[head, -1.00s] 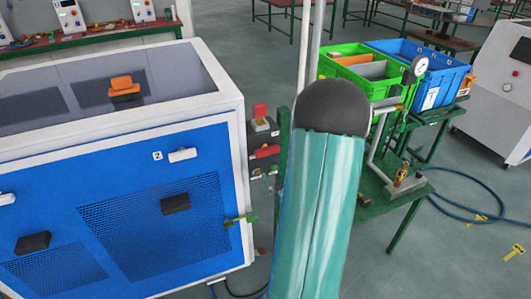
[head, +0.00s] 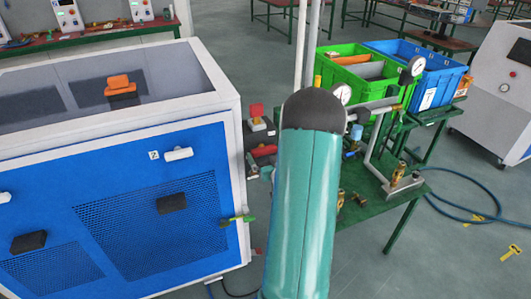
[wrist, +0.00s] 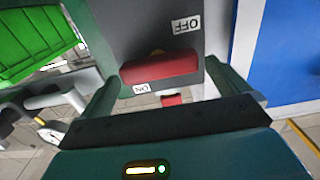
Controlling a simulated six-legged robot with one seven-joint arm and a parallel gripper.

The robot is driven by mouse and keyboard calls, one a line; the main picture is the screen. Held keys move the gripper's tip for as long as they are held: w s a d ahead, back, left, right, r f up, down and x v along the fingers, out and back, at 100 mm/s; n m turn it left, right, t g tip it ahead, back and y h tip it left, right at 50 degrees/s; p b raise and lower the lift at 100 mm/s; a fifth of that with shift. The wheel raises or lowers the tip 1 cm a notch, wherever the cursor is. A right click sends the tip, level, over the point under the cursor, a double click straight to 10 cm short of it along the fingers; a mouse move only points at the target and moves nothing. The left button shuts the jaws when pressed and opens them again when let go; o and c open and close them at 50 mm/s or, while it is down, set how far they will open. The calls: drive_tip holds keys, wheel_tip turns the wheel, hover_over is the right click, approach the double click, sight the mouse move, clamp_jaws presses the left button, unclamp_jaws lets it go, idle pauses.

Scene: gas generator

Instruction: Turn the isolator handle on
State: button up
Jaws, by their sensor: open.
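The isolator is a dark grey box (wrist: 135,35) with a red handle (wrist: 160,69), seen close up in the wrist view. An OFF label (wrist: 186,23) appears upside down above the handle's right end, and an ON label (wrist: 142,88) below its left end. The handle lies roughly level across that picture. My gripper (wrist: 160,78) is open, one finger on each side of the handle; I cannot tell whether they touch it. In the head view the red handle (head: 264,150) shows beside the cabinet, and my arm and gripper partly cover what is below it.
A blue-fronted cabinet (head: 120,210) stands close on the left. On the right, a green table (head: 385,208) carries pipes and gauges, with green (head: 335,75) and blue (head: 435,75) crates behind. A blue hose (head: 455,215) lies on the floor.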

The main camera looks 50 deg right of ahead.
drive_tip(key=shift+w+d, duration=0.4)
drive_tip(key=shift+w, duration=0.2)
drive_tip(key=c, duration=0.8)
